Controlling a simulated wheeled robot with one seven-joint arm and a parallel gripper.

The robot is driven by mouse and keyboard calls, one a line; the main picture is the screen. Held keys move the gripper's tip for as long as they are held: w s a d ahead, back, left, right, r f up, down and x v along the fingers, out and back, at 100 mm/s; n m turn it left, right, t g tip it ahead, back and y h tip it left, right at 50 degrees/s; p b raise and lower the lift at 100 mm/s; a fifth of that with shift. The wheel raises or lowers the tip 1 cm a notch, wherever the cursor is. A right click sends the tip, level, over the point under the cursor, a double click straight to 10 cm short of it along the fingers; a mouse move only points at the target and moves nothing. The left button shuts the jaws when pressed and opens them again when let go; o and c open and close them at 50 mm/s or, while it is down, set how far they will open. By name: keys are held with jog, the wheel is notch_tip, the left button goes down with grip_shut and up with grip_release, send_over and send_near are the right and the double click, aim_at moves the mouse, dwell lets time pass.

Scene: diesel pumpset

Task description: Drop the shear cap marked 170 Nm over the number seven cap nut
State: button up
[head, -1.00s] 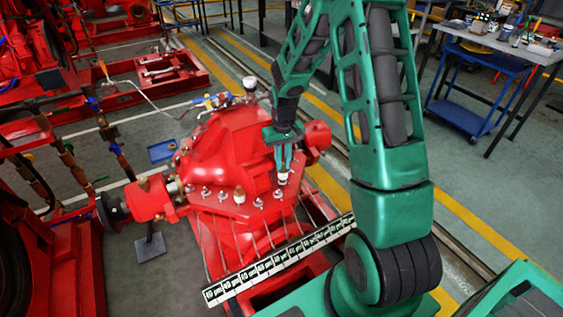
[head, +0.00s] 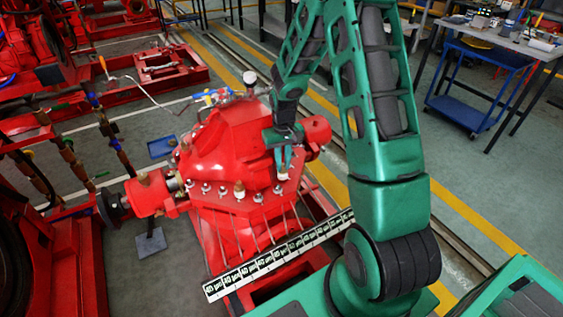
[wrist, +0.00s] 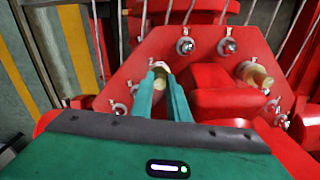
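My gripper (head: 283,169) points down at the right-hand corner of the red flange (head: 232,205). Its two green fingers are closed on the sides of a small pale shear cap (head: 283,176), which sits at or just over a stud position there. In the wrist view the cap (wrist: 160,80) fills the gap between the fingertips; its lower end is partly hidden, so I cannot tell whether it rests on the nut. I cannot read its marking. Several cap nuts line the flange edge, including one (head: 258,197) nearby.
Another tan cap (head: 239,191) stands on the flange; it also shows in the wrist view (wrist: 255,76). A raised red housing (head: 235,140) rises behind the nuts. A black-and-white label strip (head: 280,256) crosses in front. A cluttered workbench (head: 500,35) stands far right.

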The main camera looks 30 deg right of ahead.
jog(key=o, duration=0.5)
jog(key=shift+a, duration=0.15)
notch_tip(320, 180, up, 11)
jog(key=shift+d+f, duration=0.15)
jog(key=shift+d, duration=0.05)
dwell(0.4)
notch_tip(320, 180, up, 7)
dwell(0.6)
dwell(0.4)
